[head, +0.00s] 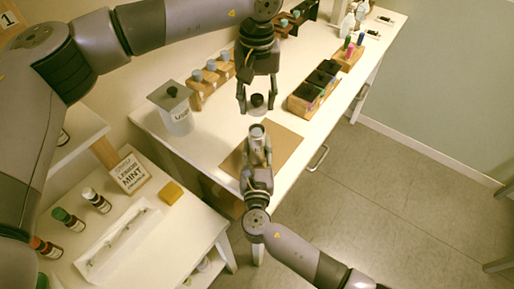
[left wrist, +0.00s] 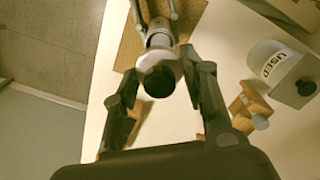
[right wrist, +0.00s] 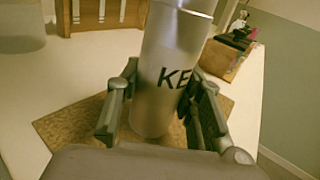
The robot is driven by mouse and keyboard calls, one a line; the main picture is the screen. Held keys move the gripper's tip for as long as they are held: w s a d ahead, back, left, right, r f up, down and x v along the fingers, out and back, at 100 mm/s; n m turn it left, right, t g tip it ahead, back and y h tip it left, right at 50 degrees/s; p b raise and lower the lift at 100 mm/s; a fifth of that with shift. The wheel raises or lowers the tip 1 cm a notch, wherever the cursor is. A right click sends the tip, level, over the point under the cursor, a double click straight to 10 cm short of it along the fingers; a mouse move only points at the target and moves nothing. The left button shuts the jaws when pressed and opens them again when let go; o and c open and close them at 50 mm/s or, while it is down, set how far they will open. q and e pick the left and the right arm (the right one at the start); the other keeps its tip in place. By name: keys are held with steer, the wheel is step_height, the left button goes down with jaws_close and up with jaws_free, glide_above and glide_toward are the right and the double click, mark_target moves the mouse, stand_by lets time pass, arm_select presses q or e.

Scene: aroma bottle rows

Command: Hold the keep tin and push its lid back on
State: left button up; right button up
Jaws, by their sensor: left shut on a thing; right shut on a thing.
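The keep tin (head: 258,133) is a silver cylinder; its dark letters "KE" show in the right wrist view (right wrist: 165,95). My right gripper (head: 257,163) is shut on the tin's body and holds it upright over the brown mat (head: 287,147). I cannot tell whether its base touches the mat. The lid (head: 257,104) is a small silver disc with a black knob, seen from above in the left wrist view (left wrist: 168,55). My left gripper (head: 257,108) is shut on the lid, holding it above the tin's top with a gap in the head view.
A "USED" canister (head: 177,113) and a wooden rack of blue-capped bottles (head: 210,78) stand left of the grippers. Wooden boxes with dark compartments (head: 313,90) stand to the right. A lower side table holds a "LEMON MINT" sign (head: 130,173), bottles and a yellow block (head: 171,193).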

jaws_close()
arm_select(q)
steer(key=shift+f, duration=0.1)
glide_above(257, 131)
steer(key=shift+f, duration=2.4)
steer(key=shift+f, duration=0.9)
steer(key=shift+f, duration=0.6)
steer(key=o, duration=0.9)
